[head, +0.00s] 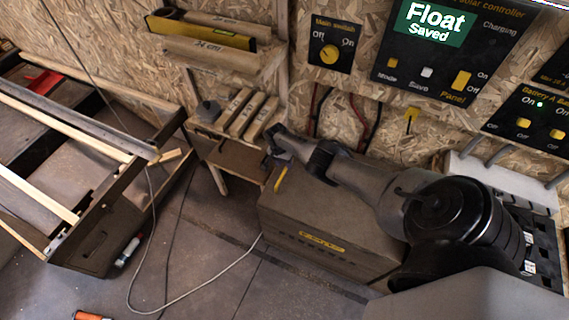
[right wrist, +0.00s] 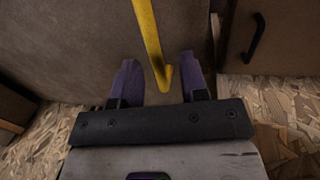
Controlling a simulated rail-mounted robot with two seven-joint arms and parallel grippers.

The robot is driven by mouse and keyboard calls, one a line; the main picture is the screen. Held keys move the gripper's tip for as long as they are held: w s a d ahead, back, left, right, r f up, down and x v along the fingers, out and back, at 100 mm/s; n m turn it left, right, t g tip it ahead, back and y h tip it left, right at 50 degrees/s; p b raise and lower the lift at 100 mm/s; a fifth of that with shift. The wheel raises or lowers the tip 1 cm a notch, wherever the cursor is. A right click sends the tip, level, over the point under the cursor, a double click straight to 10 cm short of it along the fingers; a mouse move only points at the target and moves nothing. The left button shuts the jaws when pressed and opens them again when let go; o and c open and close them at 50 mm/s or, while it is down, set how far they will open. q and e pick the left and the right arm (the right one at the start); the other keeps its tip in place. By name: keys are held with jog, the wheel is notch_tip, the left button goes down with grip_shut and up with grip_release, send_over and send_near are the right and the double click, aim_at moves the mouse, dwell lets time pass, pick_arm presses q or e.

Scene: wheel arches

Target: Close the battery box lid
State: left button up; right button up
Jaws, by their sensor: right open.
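The battery box (head: 325,262) is a large grey-brown box on the floor with a yellow label on its front. Its top looks flat; I cannot tell whether the lid is fully down. A yellow strip (head: 281,180) lies at its left end. My right gripper (head: 270,148) is at the box's far left corner, with my right arm reaching over the box. In the right wrist view, my right gripper (right wrist: 159,70) is open, with a yellow strip (right wrist: 150,35) passing between its dark fingers in front of a brown panel. Contact is unclear. My left gripper is out of view.
A small wooden shelf (head: 228,150) with blocks stands left of the box. A slatted frame (head: 90,165) fills the far left. Control panels (head: 440,50) hang on the chipboard wall. A pale cable (head: 200,285) crosses the floor in front.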

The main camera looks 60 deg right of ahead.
notch_tip(320, 180, up, 12)
jog(key=w+p, duration=0.2)
jog(key=p, duration=0.4)
jog(key=shift+w+p, duration=0.15)
jog(key=shift+p, duration=0.15)
jog(key=shift+a, duration=0.1)
